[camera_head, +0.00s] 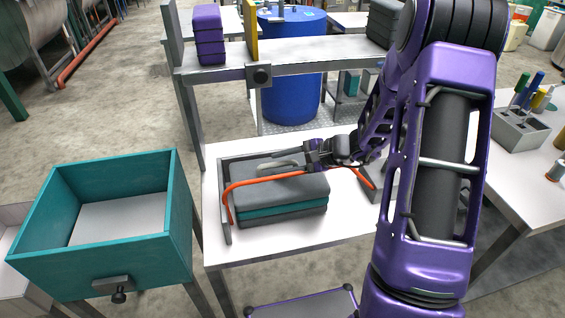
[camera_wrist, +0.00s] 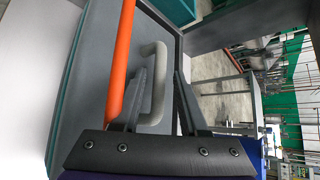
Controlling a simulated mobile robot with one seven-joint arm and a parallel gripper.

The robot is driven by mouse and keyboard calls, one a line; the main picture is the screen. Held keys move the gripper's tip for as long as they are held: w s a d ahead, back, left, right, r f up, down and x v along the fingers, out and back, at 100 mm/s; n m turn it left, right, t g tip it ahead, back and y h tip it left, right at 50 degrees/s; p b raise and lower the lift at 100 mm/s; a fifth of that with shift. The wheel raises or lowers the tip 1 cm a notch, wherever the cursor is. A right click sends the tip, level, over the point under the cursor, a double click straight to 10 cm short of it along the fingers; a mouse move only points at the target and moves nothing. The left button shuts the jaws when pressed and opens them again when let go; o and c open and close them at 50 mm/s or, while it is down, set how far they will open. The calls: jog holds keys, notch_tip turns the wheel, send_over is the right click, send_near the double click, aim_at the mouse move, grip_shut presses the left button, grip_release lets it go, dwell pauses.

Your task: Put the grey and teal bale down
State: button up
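The grey and teal bale (camera_head: 283,211) is a grey block with a teal band along its side. It appears to rest flat on the white table (camera_head: 270,246) in the head view. Its pale grey handle (camera_head: 280,163) is on top and also shows in the wrist view (camera_wrist: 160,65). My gripper (camera_head: 306,158) is over the bale at the handle. In the wrist view my fingers (camera_wrist: 168,85) stand apart, with the handle's bar between them and a gap on the right finger's side. The contact on the left finger's side is unclear.
An orange bar (camera_head: 262,178) runs across the bale's top, close beside my fingers in the wrist view (camera_wrist: 121,70). A teal open box (camera_head: 105,262) stands to the left. A raised shelf (camera_head: 320,52) with a purple bale (camera_head: 208,35) and a blue drum (camera_head: 290,98) are behind.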

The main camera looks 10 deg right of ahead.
jog(key=shift+o, duration=0.2)
jog(key=shift+r, duration=0.1)
jog(key=shift+d+r, duration=0.15)
jog(key=v, duration=1.1)
jog(key=shift+s+d+p, duration=0.25)
jog(key=shift+p, duration=0.05)
jog(key=shift+r, duration=0.1)
